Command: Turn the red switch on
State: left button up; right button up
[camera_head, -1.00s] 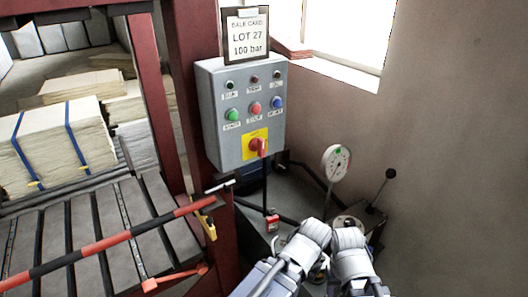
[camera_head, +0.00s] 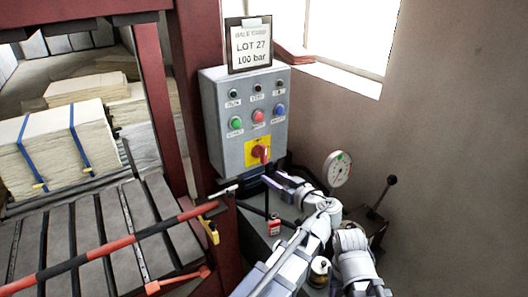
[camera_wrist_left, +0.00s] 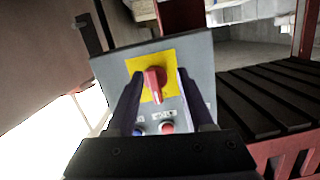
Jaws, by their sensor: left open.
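The red switch (camera_head: 259,152) is a rotary knob with a handle, on a yellow plate (camera_head: 250,160) low on the grey control box (camera_head: 222,140). My left gripper (camera_head: 271,179) is just below the box, its fingers pointing toward it. In the left wrist view the two dark fingers are open and spread either side of the red switch (camera_wrist_left: 154,82), with nothing between them; contact cannot be told. The box appears turned over there, with buttons below the plate. My right arm shows at the bottom of the head view, but its gripper cannot be seen.
Green (camera_head: 236,122), red (camera_head: 258,115) and blue (camera_head: 279,110) buttons sit above the switch. A lot card (camera_head: 250,46) stands on the box. A gauge (camera_head: 337,168) and black-knobbed lever (camera_head: 383,195) are at right. A red-black bar (camera_head: 120,236) crosses the slatted bed at left.

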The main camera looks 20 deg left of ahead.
aim_at(266, 155)
pick_arm(q)
jog(key=shift+n+t+y, duration=0.5)
jog(key=shift+t, duration=0.4)
jog(key=shift+w+a+r, duration=0.65)
jog(key=shift+w+a, duration=0.3)
jog(key=shift+w, duration=0.15)
jog(key=shift+w+a+r, duration=0.6)
jog(key=shift+w+a, duration=0.4)
jog(key=shift+w, duration=0.1)
jog(key=shift+w+a+r, duration=0.65)
jog(key=shift+w+a, duration=0.3)
jog(key=shift+w, duration=0.15)
grip_shut()
